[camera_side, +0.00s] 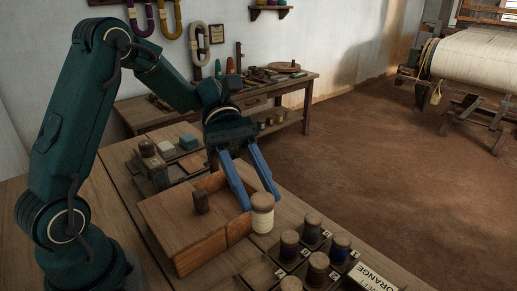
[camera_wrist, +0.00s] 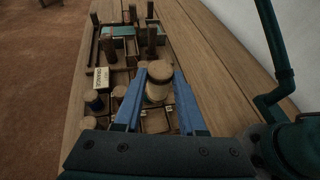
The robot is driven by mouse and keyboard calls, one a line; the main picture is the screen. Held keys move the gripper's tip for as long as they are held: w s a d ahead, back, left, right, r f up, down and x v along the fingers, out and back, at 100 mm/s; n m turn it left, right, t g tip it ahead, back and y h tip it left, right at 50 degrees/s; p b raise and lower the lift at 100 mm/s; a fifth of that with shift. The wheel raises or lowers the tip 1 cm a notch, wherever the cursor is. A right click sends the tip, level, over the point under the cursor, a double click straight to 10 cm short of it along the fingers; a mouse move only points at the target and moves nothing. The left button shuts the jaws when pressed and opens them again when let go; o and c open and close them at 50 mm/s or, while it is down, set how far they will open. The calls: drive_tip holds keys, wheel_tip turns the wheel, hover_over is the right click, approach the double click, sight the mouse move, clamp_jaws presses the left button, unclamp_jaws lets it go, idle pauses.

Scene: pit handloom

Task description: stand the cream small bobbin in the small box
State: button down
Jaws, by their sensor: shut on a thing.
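The cream small bobbin (camera_side: 262,215) is upright between the blue fingers of my gripper (camera_side: 261,201), which is shut on it. In the wrist view the bobbin (camera_wrist: 157,88), with its round brown top, sits between the two fingers (camera_wrist: 158,80). In the side view it appears just right of a wooden box (camera_side: 186,245), in front of the box's right corner. I cannot tell whether its base touches the table. I cannot tell for sure that this is the small box.
Several dark bobbins (camera_side: 289,245) stand in a compartmented rack at the front right, near an ORANGE label card (camera_side: 372,279). A tray with small blocks (camera_side: 166,147) lies behind the box. A side table (camera_side: 275,88) stands at the back wall, and a loom (camera_side: 475,65) far right.

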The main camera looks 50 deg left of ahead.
wheel_tip(320, 180, up, 7)
drive_tip(key=s+a+f+m+g+y, duration=0.2)
drive_tip(key=s+f+m+g+y, duration=0.1)
drive_tip(key=s+m+y, duration=0.1)
drive_tip(key=s+a+f+m+g+y, duration=0.3)
drive_tip(key=s+m+y, duration=0.1)
drive_tip(key=m+y, duration=0.2)
drive_tip(key=s+a+f+m+g+y, duration=0.3)
drive_tip(key=f+m+y, duration=0.1)
drive_tip(key=m, duration=0.3)
drive_tip(key=shift+s+a+g+y, duration=0.2)
drive_tip(key=shift+s+g+y, duration=0.2)
drive_tip(key=shift+y, duration=0.5)
drive_tip(key=w+a+r+m+t+y, duration=0.9)
drive_tip(key=w+a+m+t+y, duration=0.15)
drive_tip(key=m+t, duration=0.75)
drive_tip(key=shift+m+g, duration=0.5)
drive_tip(key=shift+g, duration=0.2)
drive_tip(key=shift+w+d+f, duration=0.85)
drive_tip(key=shift+d+f, duration=0.8)
drive_tip(key=shift+f, duration=0.95)
drive_tip(key=shift+w+d+f, duration=0.9)
drive_tip(key=shift+d+f, duration=0.7)
drive_tip(key=shift+f, duration=1.05)
drive_tip(key=shift+w+d+f, duration=0.85)
drive_tip(key=shift+d+f, duration=0.8)
drive_tip(key=shift+f, duration=0.95)
drive_tip(key=shift+f, duration=0.1)
